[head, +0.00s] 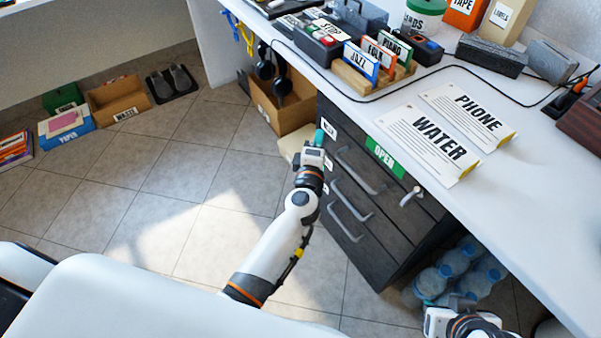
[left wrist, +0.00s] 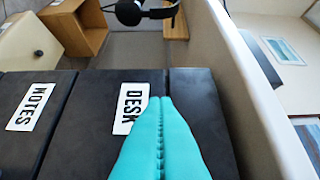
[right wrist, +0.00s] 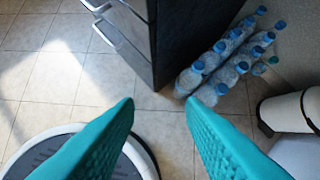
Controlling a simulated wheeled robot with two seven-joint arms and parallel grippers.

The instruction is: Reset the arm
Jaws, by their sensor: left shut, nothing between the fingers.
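My left gripper (head: 318,138) is beside the upper left of the dark drawer cabinet (head: 352,205), below the white desk's edge. In the left wrist view its teal fingers (left wrist: 161,103) are shut with nothing between them, in front of the black panel with the DESK label (left wrist: 130,108). Whether the fingertips touch the panel I cannot tell. My right gripper (head: 440,306) is low at the bottom right of the head view. In the right wrist view its teal fingers (right wrist: 158,108) are spread apart and empty above the floor.
Water bottles (head: 452,268) stand on the floor right of the cabinet. The white desk (head: 540,185) above holds WATER and PHONE sheets and a disc rack (head: 372,72). A cardboard box (head: 277,108) with headphones above stands left of the cabinet.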

